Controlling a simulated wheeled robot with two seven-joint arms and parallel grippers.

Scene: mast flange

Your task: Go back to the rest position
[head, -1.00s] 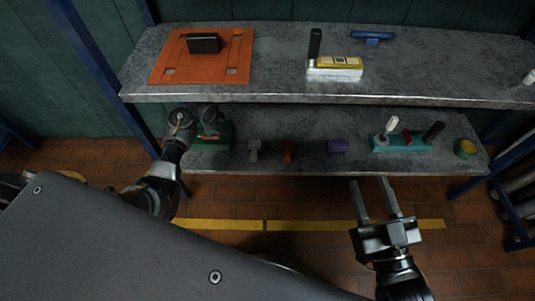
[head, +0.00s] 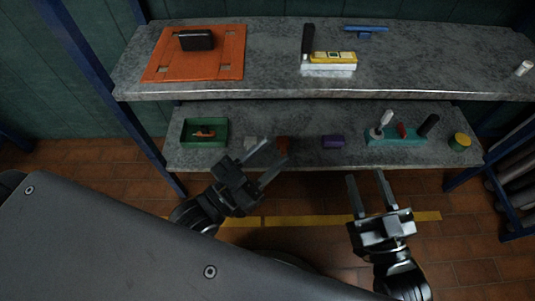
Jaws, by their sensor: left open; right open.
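My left gripper (head: 262,163) is open and empty, in front of the lower shelf's front edge, its fingers pointing up and to the right. In the picture its fingers overlap a small grey object (head: 246,142) and lie close to a brown-orange object (head: 282,145); I cannot tell any contact. My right gripper (head: 369,192) is open and empty, over the floor in front of the lower shelf, fingers pointing at the shelf.
The lower shelf (head: 300,116) holds a green tray (head: 183,136) with an orange-brown item, a purple object (head: 332,142), a teal holder (head: 396,138) with handled tools and a yellow-green round object (head: 460,141).

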